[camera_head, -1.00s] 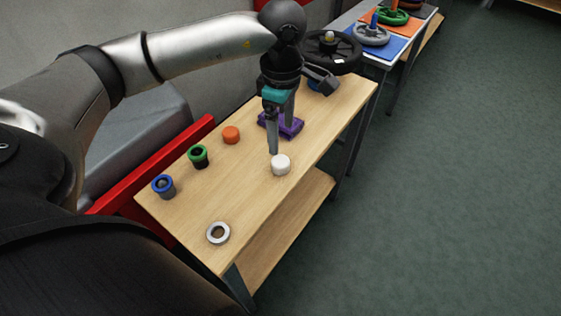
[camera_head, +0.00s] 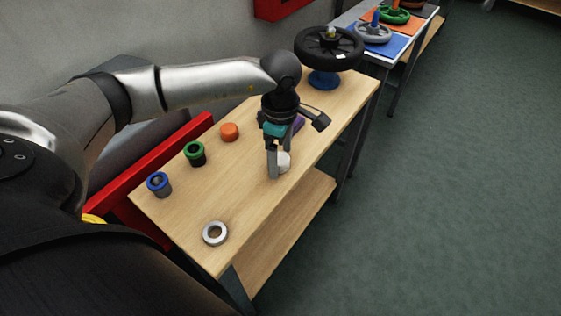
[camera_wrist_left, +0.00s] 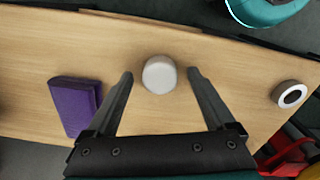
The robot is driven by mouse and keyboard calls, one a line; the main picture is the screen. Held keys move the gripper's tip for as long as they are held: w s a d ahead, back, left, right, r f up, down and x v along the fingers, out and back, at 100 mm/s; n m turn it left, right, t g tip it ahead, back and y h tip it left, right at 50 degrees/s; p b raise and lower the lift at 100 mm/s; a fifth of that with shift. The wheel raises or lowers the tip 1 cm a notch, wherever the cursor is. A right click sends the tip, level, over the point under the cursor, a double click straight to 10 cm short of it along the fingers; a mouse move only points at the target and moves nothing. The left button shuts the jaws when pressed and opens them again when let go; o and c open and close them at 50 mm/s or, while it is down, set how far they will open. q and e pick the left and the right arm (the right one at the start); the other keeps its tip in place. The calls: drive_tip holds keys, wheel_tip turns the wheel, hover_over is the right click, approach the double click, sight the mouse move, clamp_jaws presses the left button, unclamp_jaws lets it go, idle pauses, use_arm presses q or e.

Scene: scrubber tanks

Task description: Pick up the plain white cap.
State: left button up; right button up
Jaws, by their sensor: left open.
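The plain white cap (camera_head: 284,161) stands on the wooden table (camera_head: 190,223), partly hidden behind my left gripper in the head view. My left gripper (camera_head: 274,175) points down at it. In the left wrist view the white cap (camera_wrist_left: 159,74) lies between the tips of the open fingers, and my left gripper (camera_wrist_left: 158,76) shows a gap on both sides of it. I see no clear contact. My right gripper is in neither view.
An orange cap (camera_head: 229,131), a green-rimmed cup (camera_head: 195,153), a blue-rimmed cup (camera_head: 159,184) and a metal ring (camera_head: 215,233) stand on the table. A purple block (camera_wrist_left: 74,104) lies beside the gripper. A black handwheel (camera_head: 328,47) stands at the far end.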

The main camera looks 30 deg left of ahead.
use_arm(q)
clamp_jaws()
idle(0.8)
